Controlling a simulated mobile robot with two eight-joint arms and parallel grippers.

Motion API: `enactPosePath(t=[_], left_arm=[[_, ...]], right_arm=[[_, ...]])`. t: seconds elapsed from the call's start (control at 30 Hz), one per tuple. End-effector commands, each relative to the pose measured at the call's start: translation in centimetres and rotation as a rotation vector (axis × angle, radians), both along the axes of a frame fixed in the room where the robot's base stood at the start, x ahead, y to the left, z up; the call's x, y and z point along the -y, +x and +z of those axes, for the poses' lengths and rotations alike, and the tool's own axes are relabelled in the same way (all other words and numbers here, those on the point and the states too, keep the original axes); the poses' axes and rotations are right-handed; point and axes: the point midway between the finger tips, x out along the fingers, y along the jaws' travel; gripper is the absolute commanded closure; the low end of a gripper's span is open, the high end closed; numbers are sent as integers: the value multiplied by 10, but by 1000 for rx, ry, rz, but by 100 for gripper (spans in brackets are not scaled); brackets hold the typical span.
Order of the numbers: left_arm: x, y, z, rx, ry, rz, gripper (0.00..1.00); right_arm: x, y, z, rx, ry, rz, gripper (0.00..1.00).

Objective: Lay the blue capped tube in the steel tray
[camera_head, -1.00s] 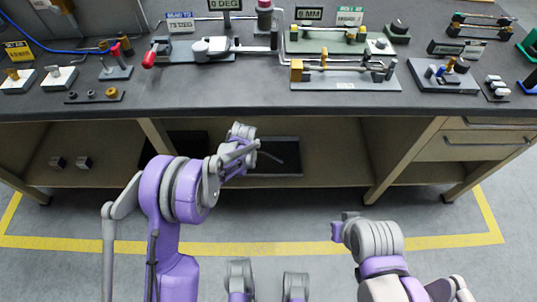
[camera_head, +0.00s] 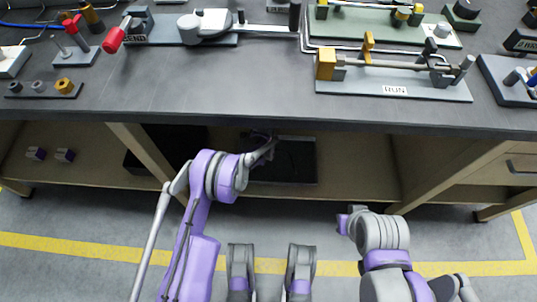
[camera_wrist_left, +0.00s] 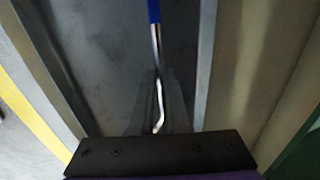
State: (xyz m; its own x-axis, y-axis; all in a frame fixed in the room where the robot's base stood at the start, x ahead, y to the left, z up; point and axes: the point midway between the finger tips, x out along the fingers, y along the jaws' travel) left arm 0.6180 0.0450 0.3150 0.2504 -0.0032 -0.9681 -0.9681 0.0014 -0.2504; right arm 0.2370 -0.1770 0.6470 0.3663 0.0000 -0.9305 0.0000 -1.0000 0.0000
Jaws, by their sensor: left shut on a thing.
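The blue capped tube shows in the left wrist view as a thin bright metal tube (camera_wrist_left: 158,45) with a bent lower end and a blue part (camera_wrist_left: 154,10) at the top edge. My left gripper (camera_wrist_left: 161,100) is shut on it, with dark fingers along both sides. The dark tray (camera_wrist_left: 207,50) with grey side walls lies beneath the tube; I cannot tell whether they touch. In the head view the tray (camera_head: 300,172) is on the shelf under the bench, and my left gripper (camera_head: 262,145) is at its left part, mostly in shadow. My right gripper's fingers do not show.
The bench top (camera_head: 240,105) overhangs the shelf (camera_head: 350,180) close above my left gripper. A bench leg (camera_head: 150,160) stands left of the tray and a dark box (camera_head: 150,165) is behind it. The shelf right of the tray is clear.

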Motion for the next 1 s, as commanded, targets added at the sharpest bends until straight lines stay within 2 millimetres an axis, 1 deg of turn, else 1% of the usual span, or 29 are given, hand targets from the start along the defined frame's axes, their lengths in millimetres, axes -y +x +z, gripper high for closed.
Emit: enactPosePath(t=[0.03,0.27,0.43,0.5,0.7,0.83,0.87,0.9,1.0], left_arm=[[0,0,-9,0,0,0,100],[0,0,-27,0,0,1,100],[0,0,-52,0,1,1,100],[0,0,-55,0,1,1,100],[0,0,-54,0,0,2,100],[0,0,-58,0,0,2,100],[0,0,-57,0,0,2,81],[0,0,-57,0,0,2,74],[0,0,-57,0,0,2,74]], right_arm=[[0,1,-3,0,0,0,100],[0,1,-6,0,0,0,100],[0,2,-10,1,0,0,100],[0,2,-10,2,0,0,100],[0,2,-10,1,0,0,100],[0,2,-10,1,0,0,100],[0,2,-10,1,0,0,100],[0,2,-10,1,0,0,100],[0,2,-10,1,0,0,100]])
